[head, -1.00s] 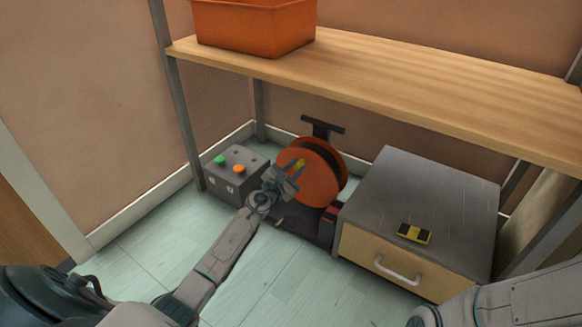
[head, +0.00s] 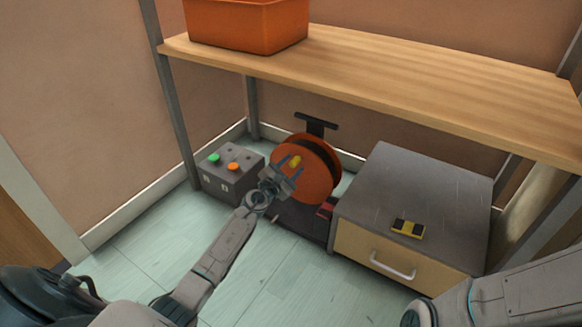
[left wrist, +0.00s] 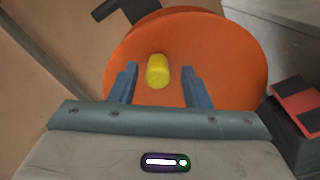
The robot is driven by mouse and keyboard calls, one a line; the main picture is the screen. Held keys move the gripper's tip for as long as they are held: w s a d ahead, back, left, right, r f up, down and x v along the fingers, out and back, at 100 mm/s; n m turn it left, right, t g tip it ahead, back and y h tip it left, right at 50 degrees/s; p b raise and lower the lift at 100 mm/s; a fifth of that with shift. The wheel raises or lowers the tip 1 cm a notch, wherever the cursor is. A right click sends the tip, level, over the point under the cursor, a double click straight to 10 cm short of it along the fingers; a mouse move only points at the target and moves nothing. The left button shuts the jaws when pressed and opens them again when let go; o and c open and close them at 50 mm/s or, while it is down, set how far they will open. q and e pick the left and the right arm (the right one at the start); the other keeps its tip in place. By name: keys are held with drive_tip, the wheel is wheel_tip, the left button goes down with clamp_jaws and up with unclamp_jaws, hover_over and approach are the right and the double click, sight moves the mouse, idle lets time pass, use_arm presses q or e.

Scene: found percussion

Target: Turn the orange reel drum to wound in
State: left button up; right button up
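The orange reel drum (head: 312,182) stands on a dark base under the shelf, with a dark T-shaped bar (head: 316,124) above it. A yellow knob (head: 295,161) sticks out from its face; in the left wrist view the knob (left wrist: 158,71) sits between and beyond my finger tips. My left gripper (head: 287,168) is open in front of the drum's face, and its two blue-grey fingers show apart in the left wrist view (left wrist: 160,88). It does not hold the knob. My right gripper is out of view; only part of that arm shows at lower right.
A grey box (head: 229,170) with a green and an orange button stands left of the drum. A grey cabinet (head: 430,180) with a handled drawer stands right, a yellow-and-black item (head: 408,229) on top. A wooden shelf (head: 400,75) with an orange bin (head: 247,25) is overhead. Front floor is clear.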

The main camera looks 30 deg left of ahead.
use_arm(q)
drive_tip(key=s+p, duration=0.1)
drive_tip(key=s, duration=0.9)
drive_tip(key=shift+s+a+p, duration=0.35)
drive_tip(key=shift+a+p, duration=0.05)
